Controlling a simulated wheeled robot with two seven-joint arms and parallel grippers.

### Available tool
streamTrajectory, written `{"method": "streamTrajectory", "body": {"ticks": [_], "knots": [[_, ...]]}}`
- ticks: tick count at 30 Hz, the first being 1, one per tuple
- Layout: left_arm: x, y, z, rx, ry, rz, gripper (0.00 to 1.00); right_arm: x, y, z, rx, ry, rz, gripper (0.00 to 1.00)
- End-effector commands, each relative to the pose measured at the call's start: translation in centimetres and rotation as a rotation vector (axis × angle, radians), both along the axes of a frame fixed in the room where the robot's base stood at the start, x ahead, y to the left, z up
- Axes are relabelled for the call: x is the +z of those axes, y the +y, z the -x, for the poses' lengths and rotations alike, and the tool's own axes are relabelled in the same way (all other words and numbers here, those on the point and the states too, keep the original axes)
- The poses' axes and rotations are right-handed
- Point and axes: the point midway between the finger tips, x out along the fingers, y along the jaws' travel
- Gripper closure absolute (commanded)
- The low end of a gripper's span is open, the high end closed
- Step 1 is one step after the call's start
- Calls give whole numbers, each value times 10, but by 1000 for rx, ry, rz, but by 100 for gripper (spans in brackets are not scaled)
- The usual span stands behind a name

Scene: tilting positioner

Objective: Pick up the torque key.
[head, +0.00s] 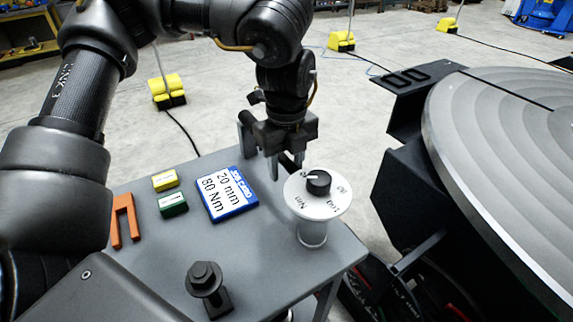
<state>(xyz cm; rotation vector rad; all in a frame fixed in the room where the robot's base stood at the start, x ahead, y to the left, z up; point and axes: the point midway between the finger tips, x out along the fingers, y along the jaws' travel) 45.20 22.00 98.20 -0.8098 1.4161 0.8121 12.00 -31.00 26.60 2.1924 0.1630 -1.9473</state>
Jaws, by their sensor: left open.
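The thing that looks most like the torque key is a white round dial (310,207) with a black knob and Nm markings. It stands upright on a pale cylindrical body on the grey table (250,262), near the table's right edge. My left gripper (286,166) points down just behind and left of the dial, with its fingers apart and nothing seen between them. It appears apart from the dial, though the exact gap in depth is hard to tell. My right gripper is not in view.
A blue-edged job card (227,195) reads 20 mm, 80 Nm. Left of it lie a yellow block (165,180), a green block (172,204) and an orange fork (124,220). A dark hex bolt (205,280) stands in front. The positioner's round plate (510,150) is at right.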

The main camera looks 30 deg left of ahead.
Motion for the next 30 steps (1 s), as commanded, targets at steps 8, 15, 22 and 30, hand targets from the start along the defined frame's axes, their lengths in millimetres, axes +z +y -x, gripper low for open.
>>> {"method": "streamTrajectory", "body": {"ticks": [8, 15, 22, 30], "knots": [[-9, 0, 0, 1, -1, 1, 58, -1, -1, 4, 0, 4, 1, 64], [-9, 0, 0, 1, 0, 1, 80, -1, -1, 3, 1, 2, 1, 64], [-9, 0, 0, 0, 0, 1, 100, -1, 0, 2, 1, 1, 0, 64], [-7, -1, 0, 0, -3, 3, 100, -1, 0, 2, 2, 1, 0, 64]]}}
